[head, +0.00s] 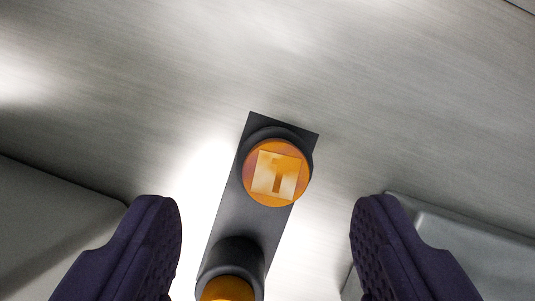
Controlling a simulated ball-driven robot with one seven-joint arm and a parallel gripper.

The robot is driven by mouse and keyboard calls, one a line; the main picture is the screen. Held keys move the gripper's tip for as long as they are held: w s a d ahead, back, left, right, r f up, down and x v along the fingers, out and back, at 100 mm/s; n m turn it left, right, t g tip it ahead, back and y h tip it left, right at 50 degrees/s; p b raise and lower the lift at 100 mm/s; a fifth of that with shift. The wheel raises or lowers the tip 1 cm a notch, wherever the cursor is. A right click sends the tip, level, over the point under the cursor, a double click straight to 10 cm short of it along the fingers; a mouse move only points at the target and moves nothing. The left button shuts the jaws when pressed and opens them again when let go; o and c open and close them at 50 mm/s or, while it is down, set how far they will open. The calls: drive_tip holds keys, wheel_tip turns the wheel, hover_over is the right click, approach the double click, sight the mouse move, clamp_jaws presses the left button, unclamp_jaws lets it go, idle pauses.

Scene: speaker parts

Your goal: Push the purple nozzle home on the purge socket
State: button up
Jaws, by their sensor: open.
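My gripper (265,208) is open, its two dark purple fingers wide apart at the lower left and lower right. Nothing is between the pads in contact with them. A dark grey bar (234,215) lies slantwise in the middle, with two round dark posts on it. The upper post has an orange disc (258,187) on top, marked with a pale square and a dark figure. The lower post (238,252) shows an orange face (228,290), cut off by the bottom edge. I cannot tell which, if either, is the purge socket. No purple nozzle shows.
The bar stands on a brushed metal surface (400,90), bare above and around it. A grey block or tray (45,215) lies at the left. Another grey tray-like thing (480,255) lies at the right, partly behind the right finger.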

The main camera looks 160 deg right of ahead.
sight(276, 171)
drive_tip(key=x, duration=0.1)
drive_tip(key=b+x, duration=0.1)
drive_tip(key=x, duration=0.1)
drive_tip(key=b+x, duration=0.1)
drive_tip(key=x, duration=0.1)
drive_tip(key=shift+d+f, duration=0.25)
drive_tip(key=shift+f, duration=0.05)
drive_tip(key=shift+r, duration=0.15)
drive_tip(key=shift+c, duration=0.2)
drive_tip(key=c, duration=1.1)
drive_tip(key=shift+r, duration=0.1)
